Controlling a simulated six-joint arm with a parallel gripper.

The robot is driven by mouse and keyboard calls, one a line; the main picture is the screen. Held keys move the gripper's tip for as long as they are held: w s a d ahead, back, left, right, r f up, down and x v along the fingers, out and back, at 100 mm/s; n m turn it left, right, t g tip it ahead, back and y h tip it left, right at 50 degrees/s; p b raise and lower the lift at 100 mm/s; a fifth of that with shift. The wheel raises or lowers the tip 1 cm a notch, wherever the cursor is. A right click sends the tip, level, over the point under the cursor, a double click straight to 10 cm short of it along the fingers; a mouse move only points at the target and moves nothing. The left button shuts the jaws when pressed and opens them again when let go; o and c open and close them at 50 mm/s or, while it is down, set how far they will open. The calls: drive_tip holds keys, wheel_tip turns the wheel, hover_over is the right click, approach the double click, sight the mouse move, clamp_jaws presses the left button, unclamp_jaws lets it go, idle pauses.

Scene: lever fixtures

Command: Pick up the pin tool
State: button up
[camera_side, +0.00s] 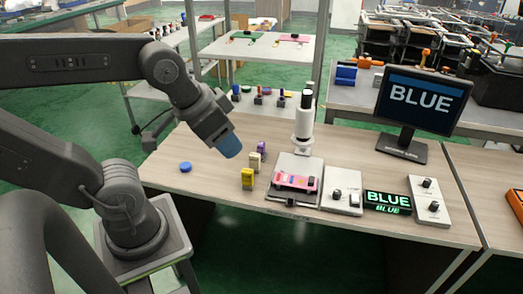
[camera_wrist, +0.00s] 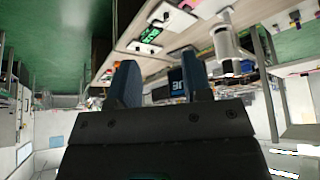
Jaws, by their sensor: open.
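I cannot tell for sure which thing is the pin tool. Yellow (camera_side: 247,179), cream (camera_side: 255,162) and purple (camera_side: 261,147) pieces stand nearer, in a line. My gripper (camera_side: 230,148) hangs above the table's left part, tilted down, just left of and above these pieces, touching nothing. In the wrist view my gripper (camera_wrist: 160,82) shows two blue fingers apart, with nothing held between them.
A blue disc (camera_side: 185,167) lies on the left of the table. A white upright cylinder device (camera_side: 303,130) stands behind a plate with a pink part (camera_side: 296,182). Knob boxes (camera_side: 342,201), a green "BLUE" display (camera_side: 388,202) and a monitor (camera_side: 418,101) stand right.

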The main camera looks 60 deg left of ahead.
drive_tip(key=shift+o, duration=0.4)
drive_tip(key=shift+o, duration=0.6)
drive_tip(key=n+g, duration=0.6)
drive_tip(key=n, duration=0.3)
hover_over(261, 144)
wheel_tip(261, 144, down, 18)
wheel_tip(261, 144, down, 9)
drive_tip(key=shift+w+r, duration=0.1)
drive_tip(key=shift+f, duration=2.9)
drive_tip(key=shift+c, duration=0.3)
